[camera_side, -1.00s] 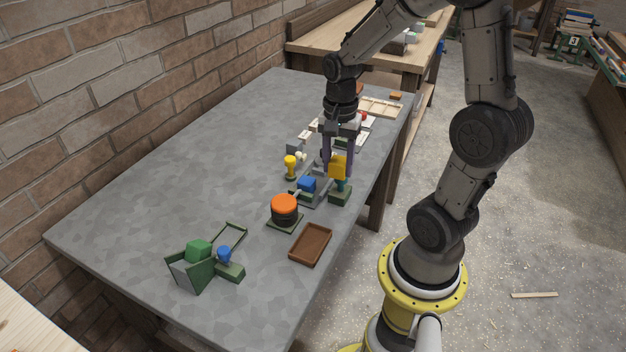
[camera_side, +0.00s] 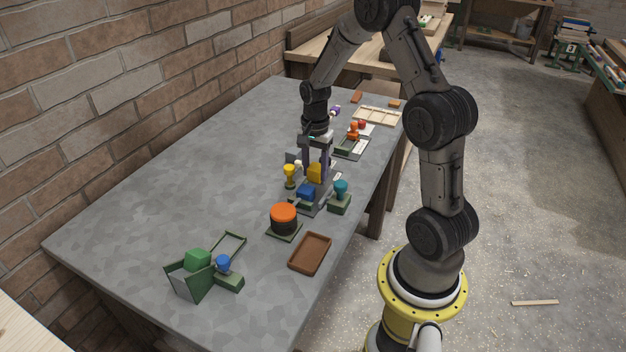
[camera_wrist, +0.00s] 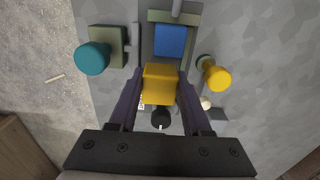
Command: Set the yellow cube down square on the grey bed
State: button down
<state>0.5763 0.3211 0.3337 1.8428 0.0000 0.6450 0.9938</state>
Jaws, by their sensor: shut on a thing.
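The yellow cube (camera_wrist: 160,84) is between the fingers of my gripper (camera_wrist: 157,92), which is shut on it. In the side view the yellow cube (camera_side: 314,173) shows at the fingertips of my gripper (camera_side: 316,168), just behind the blue block. The grey bed (camera_side: 318,207) is mostly covered by the blue block (camera_side: 306,191) and my gripper. In the wrist view the blue block (camera_wrist: 171,41) lies just beyond the cube. I cannot tell whether the cube touches the bed.
A teal knob on a green base (camera_side: 340,190) stands right of the bed. A yellow knob (camera_side: 290,172) stands left. An orange-topped round piece (camera_side: 284,213) and a brown tray (camera_side: 310,253) are nearer. The left part of the table (camera_side: 170,180) is clear.

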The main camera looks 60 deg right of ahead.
aim_at(313, 180)
jog(key=shift+w+d+f, duration=0.2)
jog(key=shift+w+f, duration=0.05)
jog(key=shift+f, duration=0.15)
jog(key=shift+w+d+f, duration=0.1)
jog(key=shift+w+f, duration=0.05)
jog(key=shift+f, duration=1.55)
jog(key=shift+f, duration=0.15)
jog(key=c, duration=0.6)
grip_release()
